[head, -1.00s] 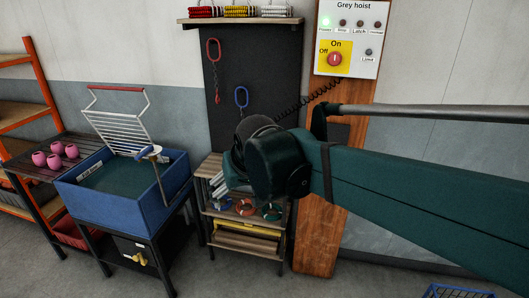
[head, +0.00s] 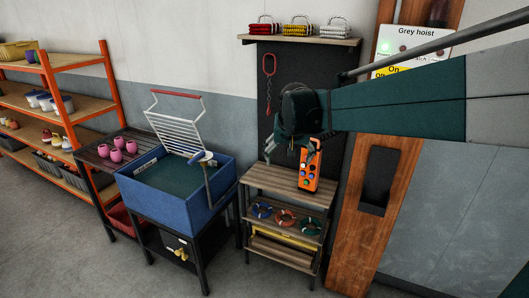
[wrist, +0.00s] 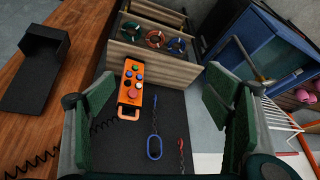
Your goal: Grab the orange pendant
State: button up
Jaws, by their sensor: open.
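The orange pendant (head: 311,165) has several coloured buttons and shows just below and right of my gripper (head: 300,143) in the head view. In the wrist view the pendant (wrist: 138,80) lies against the dark board, with its orange loop handle toward the bottom of the picture. My gripper (wrist: 158,112) is open and empty, its green pads wide apart. The pendant shows between the pads, nearer the left one, and seems to be beyond the fingertips. No contact shows.
A blue ring on a chain (wrist: 154,147) and a red hook chain (head: 268,80) hang on the board. A wooden shelf (head: 290,178) holding coloured rings stands below. A blue tub (head: 175,205) with a rack stands left. A coiled black cord (wrist: 35,160) shows in the wrist view.

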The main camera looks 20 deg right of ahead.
jog(key=w+d+f+m+g+p, duration=0.15)
jog(key=w+d+p, duration=0.35)
jog(key=w+d, duration=0.8)
jog(key=m+h+p, duration=0.2)
jog(key=m+p, duration=0.2)
send_over(310, 165)
jog(key=a, duration=0.2)
jog(key=shift+n+g, duration=0.25)
jog(key=shift+g, duration=0.1)
notch_tip(310, 165, down, 8)
jog(key=shift+d+f, duration=0.1)
jog(key=shift+f, duration=0.1)
jog(key=shift+w+d+f+y+p, duration=0.25)
jog(key=shift+d+f+y+p, duration=0.05)
jog(key=shift+d+f, duration=0.1)
jog(key=shift+x, duration=1.3)
jog(key=shift+p+x, duration=0.4)
jog(key=shift+x, duration=2.25)
jog(key=shift+d+r, duration=0.1)
